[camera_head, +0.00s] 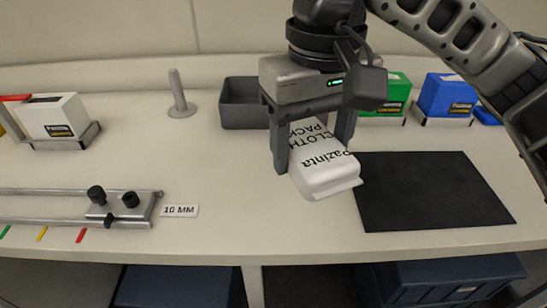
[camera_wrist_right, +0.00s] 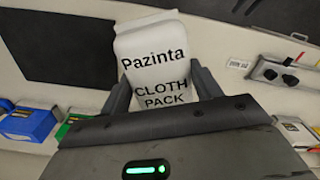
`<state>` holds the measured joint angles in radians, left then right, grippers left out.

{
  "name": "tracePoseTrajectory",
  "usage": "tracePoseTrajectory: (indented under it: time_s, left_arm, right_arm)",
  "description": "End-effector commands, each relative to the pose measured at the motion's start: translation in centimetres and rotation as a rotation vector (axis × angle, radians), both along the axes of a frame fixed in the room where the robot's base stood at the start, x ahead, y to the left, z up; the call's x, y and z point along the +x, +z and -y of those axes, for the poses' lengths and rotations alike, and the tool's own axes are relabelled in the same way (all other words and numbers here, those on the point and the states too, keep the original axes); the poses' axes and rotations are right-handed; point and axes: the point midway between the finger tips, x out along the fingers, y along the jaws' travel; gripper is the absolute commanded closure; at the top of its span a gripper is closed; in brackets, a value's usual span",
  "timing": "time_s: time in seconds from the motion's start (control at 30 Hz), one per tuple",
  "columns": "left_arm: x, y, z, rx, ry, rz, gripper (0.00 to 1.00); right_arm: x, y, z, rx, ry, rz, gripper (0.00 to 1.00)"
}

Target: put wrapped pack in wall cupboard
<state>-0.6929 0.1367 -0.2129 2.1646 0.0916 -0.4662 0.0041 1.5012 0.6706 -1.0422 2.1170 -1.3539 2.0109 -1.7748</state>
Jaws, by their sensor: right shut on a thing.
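The wrapped pack (camera_head: 322,168) is white and printed "Pazinta CLOTH PACK". My right gripper (camera_head: 312,150) is shut on it, with one finger on each side, above the middle of the bench. The pack hangs tilted, its free end toward the bench front. In the right wrist view the pack (camera_wrist_right: 155,65) sits between the two fingers of the right gripper (camera_wrist_right: 163,95). The head view does not show clearly whether the pack touches the bench. My left gripper is in neither view. No wall cupboard shows in either view.
A black mat (camera_head: 435,195) lies right of the pack. A grey bin (camera_head: 240,105), a post (camera_head: 179,95), green (camera_head: 395,92) and blue (camera_head: 447,95) boxes stand behind. A white box (camera_head: 55,118) and a metal rail fixture (camera_head: 120,208) are left. Dark blue bins (camera_head: 450,280) sit below.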

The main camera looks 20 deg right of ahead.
Motion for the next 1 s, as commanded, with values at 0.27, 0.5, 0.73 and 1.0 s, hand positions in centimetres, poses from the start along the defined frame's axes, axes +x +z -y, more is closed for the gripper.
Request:
tracePoseTrajectory:
  time_s: [0.27,0.5,0.73,1.0]
  left_arm:
    - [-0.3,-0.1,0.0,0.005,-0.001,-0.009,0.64]
    - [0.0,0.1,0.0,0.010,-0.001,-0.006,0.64]
    - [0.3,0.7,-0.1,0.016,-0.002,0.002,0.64]
    - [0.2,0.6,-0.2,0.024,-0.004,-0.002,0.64]
  right_arm:
    - [5.9,-4.3,-1.0,-0.001,0.000,-0.006,0.61]
    - [8.0,-6.6,-1.4,0.001,0.000,-0.001,0.61]
    - [8.9,-9.1,-1.5,-0.001,0.001,-0.005,0.61]
    - [9.0,-10.8,-1.6,0.001,0.001,0.002,0.61]
